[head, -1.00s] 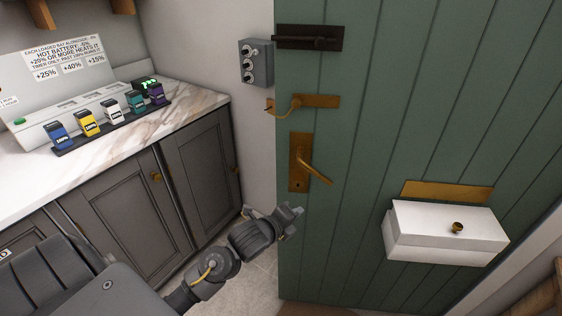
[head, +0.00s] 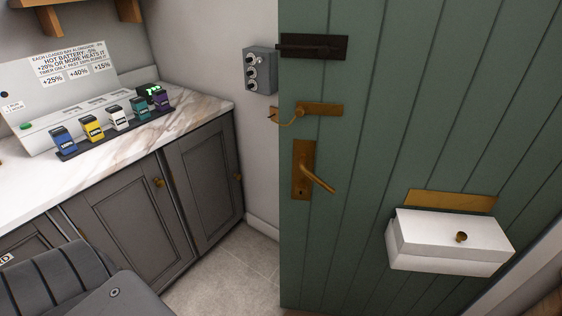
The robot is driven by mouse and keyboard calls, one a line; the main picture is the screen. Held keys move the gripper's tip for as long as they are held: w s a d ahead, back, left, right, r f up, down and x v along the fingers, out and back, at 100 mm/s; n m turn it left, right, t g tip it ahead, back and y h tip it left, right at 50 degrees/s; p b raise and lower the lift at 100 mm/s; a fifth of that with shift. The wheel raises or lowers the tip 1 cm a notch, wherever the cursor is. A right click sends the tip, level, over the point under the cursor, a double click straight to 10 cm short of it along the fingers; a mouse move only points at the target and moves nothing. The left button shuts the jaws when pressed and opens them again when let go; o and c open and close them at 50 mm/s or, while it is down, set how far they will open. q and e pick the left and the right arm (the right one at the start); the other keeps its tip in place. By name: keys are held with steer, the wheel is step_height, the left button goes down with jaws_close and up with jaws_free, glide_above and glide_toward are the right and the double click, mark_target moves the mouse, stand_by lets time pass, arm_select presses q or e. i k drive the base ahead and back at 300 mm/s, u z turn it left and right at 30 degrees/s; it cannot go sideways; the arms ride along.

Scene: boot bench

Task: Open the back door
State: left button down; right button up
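The back door (head: 345,235) is green and planked, and fills the right half of the head view. It looks closed. A brass lever handle (head: 317,180) on a plate with a keyhole sits near its left edge, with the lever slanting down to the right. Above it is a brass latch with a small chain or hook (head: 317,109). A dark bolt (head: 314,46) is at the top. A white box (head: 450,256) with a brass knob hangs on the door under a brass plate (head: 450,200). Neither of my grippers is in view.
A marble counter (head: 85,180) over grey cabinets runs along the left. On it stand several coloured batteries (head: 117,118) in a dark rack and a white charger unit. A grey box with round dials (head: 260,71) is on the wall beside the door. Tiled floor (head: 235,275) before the door is clear.

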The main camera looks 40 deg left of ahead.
mark_target(455, 107)
steer(key=z, duration=1.9)
steer(key=k, duration=1.25)
steer(key=u, duration=1.4)
steer(key=i, duration=1)
